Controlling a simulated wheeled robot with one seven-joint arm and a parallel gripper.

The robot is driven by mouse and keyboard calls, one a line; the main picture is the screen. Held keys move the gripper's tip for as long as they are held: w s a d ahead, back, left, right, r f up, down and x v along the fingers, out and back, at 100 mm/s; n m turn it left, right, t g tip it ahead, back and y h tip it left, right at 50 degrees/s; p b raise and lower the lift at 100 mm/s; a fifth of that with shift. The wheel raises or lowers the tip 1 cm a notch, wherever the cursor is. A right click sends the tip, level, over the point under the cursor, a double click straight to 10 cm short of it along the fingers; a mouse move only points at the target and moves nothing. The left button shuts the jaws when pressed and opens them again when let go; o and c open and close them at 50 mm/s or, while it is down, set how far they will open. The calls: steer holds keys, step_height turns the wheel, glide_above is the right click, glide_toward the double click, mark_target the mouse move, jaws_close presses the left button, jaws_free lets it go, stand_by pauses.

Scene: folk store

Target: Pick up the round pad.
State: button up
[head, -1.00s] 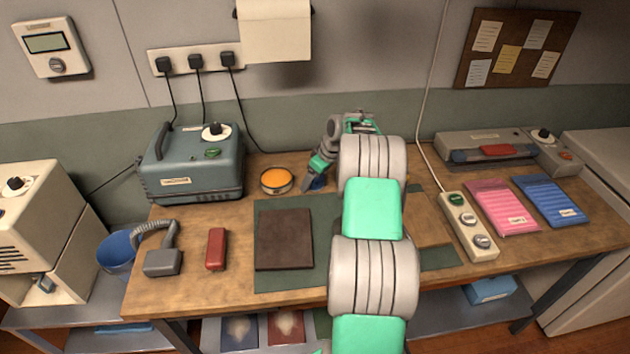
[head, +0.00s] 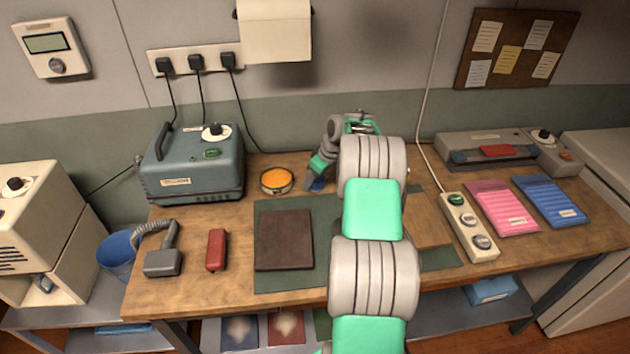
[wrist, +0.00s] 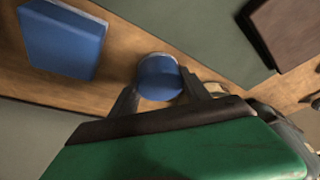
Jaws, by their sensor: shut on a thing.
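The round pad (wrist: 160,78) is blue with a pale rim and sits between my two fingers in the wrist view. In the head view only a small blue part of it (head: 317,185) shows, behind the mat near the back of the bench. My gripper (head: 313,183) points down there and is shut on the pad; in the wrist view a finger (wrist: 160,92) lies along each side of it. I cannot tell whether the pad is clear of the bench top. My arm hides part of the bench in the head view.
A round tin with an orange top (head: 277,180) stands just left of my gripper. A dark brown block (head: 284,240) lies on the green mat (head: 270,284). A blue box (wrist: 62,38) is near the pad. A blue-grey machine (head: 192,170) stands at the back left.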

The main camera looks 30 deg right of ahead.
steer(key=shift+r, duration=0.1)
steer(key=shift+r, duration=0.25)
step_height(320, 180, up, 3)
steer(key=shift+f+b, duration=0.2)
steer(key=shift+b, duration=0.4)
steer(key=s+a+r+b, duration=0.2)
steer(key=s+a+r, duration=0.5)
steer(key=s+r, duration=0.2)
steer(key=s, duration=0.2)
steer(key=shift+s+a+r+b, duration=0.3)
steer(key=shift+s+r, duration=0.1)
